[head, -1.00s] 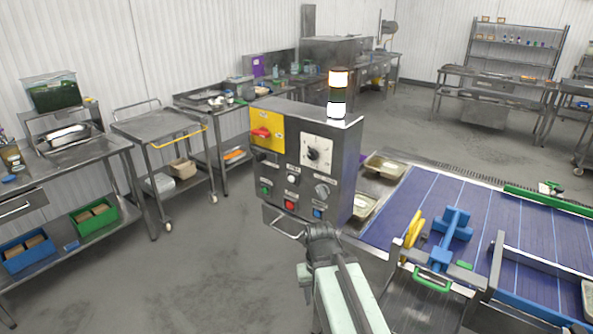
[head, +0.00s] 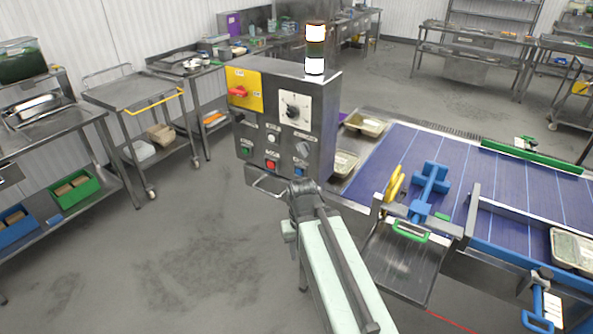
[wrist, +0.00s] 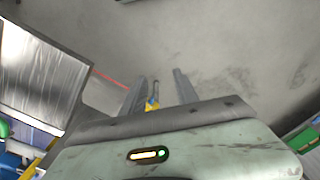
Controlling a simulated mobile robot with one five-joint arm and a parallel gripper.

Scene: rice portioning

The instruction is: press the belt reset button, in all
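The grey control box (head: 275,120) stands at the left end of the blue conveyor belt (head: 390,165). Its front has a yellow panel with a red switch (head: 238,91), a white-plated dial (head: 292,110), a white button (head: 271,138) and a grey knob (head: 303,149). A green button (head: 247,152), a red button (head: 270,165) and a blue button (head: 299,173) sit along the bottom. Labels are too small to read. My gripper shows just below the blue button in the head view; depth is unclear. In the wrist view my gripper (wrist: 160,78) is open and empty, its fingers apart above the floor.
A lamp tower (head: 315,50) with lit white sections tops the box. A metal handle (head: 266,186) juts from its lower front. A steel chute (head: 402,262) is right of my arm. Floor to the left is clear, up to a cart (head: 135,95).

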